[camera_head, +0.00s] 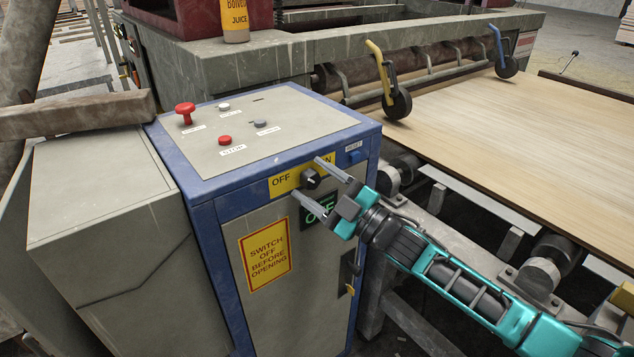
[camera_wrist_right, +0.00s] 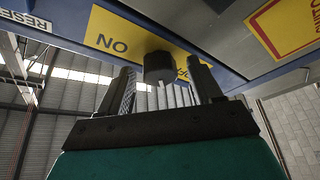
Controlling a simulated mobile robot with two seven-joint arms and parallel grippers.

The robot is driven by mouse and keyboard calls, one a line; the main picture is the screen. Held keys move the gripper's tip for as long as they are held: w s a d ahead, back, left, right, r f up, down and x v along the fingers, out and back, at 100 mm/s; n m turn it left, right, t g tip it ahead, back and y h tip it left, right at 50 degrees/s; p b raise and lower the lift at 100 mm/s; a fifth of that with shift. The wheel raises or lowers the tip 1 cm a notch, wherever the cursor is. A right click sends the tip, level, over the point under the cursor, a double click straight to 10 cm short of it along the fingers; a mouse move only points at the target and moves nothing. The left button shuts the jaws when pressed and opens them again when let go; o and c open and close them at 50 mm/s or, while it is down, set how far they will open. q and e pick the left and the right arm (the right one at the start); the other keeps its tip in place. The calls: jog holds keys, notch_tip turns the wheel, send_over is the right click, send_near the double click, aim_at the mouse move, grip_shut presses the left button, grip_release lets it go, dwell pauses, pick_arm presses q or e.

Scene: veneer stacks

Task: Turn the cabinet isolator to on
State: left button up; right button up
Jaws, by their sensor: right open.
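The isolator knob (camera_head: 311,178) is a dark rotary switch on a yellow plate (camera_head: 284,182) marked OFF at left and ON at right, on the front of the blue and grey cabinet (camera_head: 205,199). Which mark the knob points to is unclear. My right gripper (camera_head: 306,177) is open, with one fingertip on either side of the knob; I cannot tell whether they touch it. In the right wrist view the knob (camera_wrist_right: 158,67) shows between the spread fingers (camera_wrist_right: 162,78). A dark display (camera_head: 318,210) with green letters below the plate is partly hidden by my gripper. My left gripper is not in view.
The cabinet top carries a red mushroom button (camera_head: 185,110), a red button (camera_head: 225,140) and grey buttons. A blue RESET button (camera_head: 354,156) is right of the plate. Rollers and a veneer sheet (camera_head: 520,135) lie to the right. A grey box (camera_head: 105,215) adjoins at left.

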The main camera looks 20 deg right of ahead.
jog(key=c, duration=1)
jog(key=shift+c, duration=0.2)
